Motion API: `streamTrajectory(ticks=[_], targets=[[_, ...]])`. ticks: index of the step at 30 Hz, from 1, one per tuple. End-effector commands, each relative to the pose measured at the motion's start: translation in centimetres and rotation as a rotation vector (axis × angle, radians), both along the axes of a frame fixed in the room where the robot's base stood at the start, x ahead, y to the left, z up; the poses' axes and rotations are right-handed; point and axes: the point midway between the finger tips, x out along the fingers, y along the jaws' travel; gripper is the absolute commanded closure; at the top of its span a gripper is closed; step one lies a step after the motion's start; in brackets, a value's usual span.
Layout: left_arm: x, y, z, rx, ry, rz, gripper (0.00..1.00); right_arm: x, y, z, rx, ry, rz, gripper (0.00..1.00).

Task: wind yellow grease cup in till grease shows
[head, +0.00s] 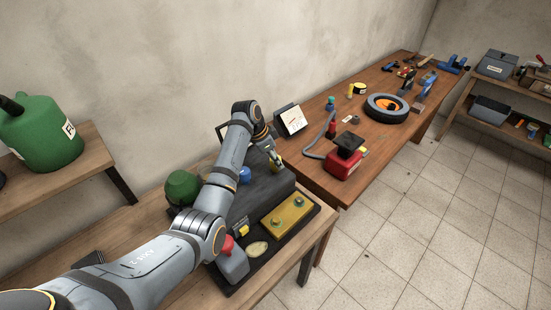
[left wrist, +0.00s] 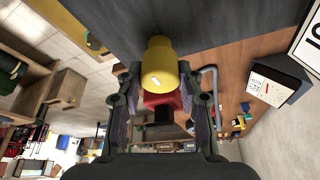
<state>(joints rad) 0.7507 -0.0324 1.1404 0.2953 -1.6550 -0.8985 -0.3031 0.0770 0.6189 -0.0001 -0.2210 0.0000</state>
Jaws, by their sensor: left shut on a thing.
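The yellow grease cup (left wrist: 160,62) shows large in the left wrist view, against a dark grey surface. My left gripper (left wrist: 160,95) is shut on it, one finger on each side. A small white mark shows on the cup's side. In the head view my left gripper (head: 272,158) is at the far end of the dark grey machine body (head: 262,200); the cup is too small and covered there to make out well. I cannot see any grease at the cup. My right gripper is not in view.
The machine's bench also holds a green dome (head: 182,187), a blue cap (head: 244,174), a yellow plate (head: 290,216) and a red knob (head: 227,244). Behind are a white-faced display (head: 291,120), a red can (head: 342,163) and a wheel (head: 387,107) on a long table. Tiled floor lies right.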

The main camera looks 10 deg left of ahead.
Motion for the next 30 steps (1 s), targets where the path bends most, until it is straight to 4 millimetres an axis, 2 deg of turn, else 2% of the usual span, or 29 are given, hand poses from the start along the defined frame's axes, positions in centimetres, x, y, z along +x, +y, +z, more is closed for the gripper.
streamTrajectory(ticks=[7,13,20,30], targets=[[0.0,0.0,0.1,-0.001,-0.001,-0.017,0.95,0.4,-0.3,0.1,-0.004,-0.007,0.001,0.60],[0.1,0.0,0.2,-0.001,0.000,-0.099,0.95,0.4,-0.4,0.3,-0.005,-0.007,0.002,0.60],[0.1,0.0,0.1,-0.002,-0.002,-0.281,0.95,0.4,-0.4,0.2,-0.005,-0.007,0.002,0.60],[0.2,0.0,-0.2,-0.001,-0.004,-0.579,0.95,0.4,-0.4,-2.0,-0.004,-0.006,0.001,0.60]])
